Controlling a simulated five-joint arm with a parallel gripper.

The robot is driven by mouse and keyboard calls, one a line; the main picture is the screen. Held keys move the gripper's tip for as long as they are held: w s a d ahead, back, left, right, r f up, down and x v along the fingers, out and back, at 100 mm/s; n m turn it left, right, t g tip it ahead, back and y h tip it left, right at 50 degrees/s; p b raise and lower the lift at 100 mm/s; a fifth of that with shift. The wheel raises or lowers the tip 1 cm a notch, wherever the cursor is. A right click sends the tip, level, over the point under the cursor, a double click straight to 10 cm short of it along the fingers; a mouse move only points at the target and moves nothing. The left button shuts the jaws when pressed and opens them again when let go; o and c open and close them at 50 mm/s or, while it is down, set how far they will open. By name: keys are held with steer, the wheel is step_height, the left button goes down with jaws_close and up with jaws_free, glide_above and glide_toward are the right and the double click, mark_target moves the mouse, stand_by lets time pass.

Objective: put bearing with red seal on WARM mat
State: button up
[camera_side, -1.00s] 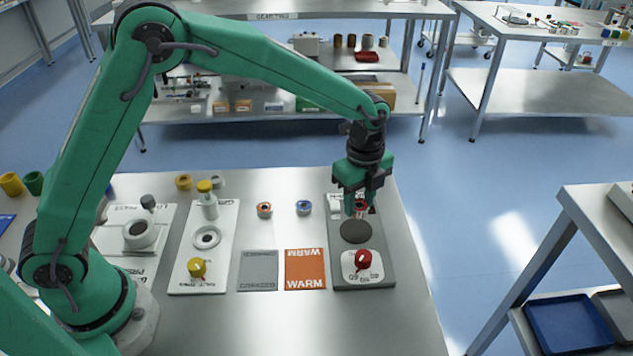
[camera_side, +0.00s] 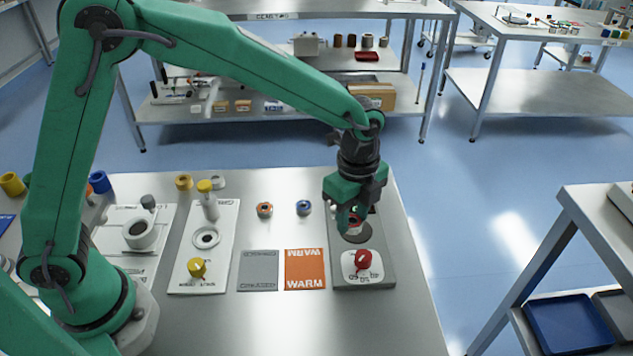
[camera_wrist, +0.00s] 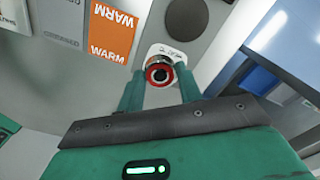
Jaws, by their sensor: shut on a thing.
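My gripper (camera_side: 351,222) is shut on the bearing with red seal (camera_wrist: 158,73), whose red ring shows between the two fingers in the wrist view. In the side view the gripper is over the dark round plate (camera_side: 358,237) of the heater (camera_side: 385,262), and the fingers mostly hide the bearing. I cannot tell the exact gap below it. The orange WARM mat (camera_side: 305,268) lies flat and empty left of the heater; it also shows at upper left in the wrist view (camera_wrist: 111,28).
A red knob (camera_side: 363,258) stands on the heater's white dial. A grey mat (camera_side: 258,270) lies left of the WARM mat. Bearings with orange (camera_side: 264,209) and blue (camera_side: 304,207) seals sit behind the mats. A white press board (camera_side: 225,250) stands further left.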

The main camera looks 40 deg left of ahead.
steer(key=s+d+r+n, duration=0.1)
steer(key=s+r+n, duration=0.1)
steer(key=s, duration=1.5)
steer(key=shift+s+n, duration=0.4)
steer(key=shift+n, duration=0.3)
steer(key=shift+w+f, duration=0.1)
glide_above(304, 268)
step_height(304, 268, down, 7)
steer(key=shift+r, duration=0.1)
steer(key=shift+f, duration=2.05)
steer(key=shift+f, duration=0.1)
steer(key=o, duration=1)
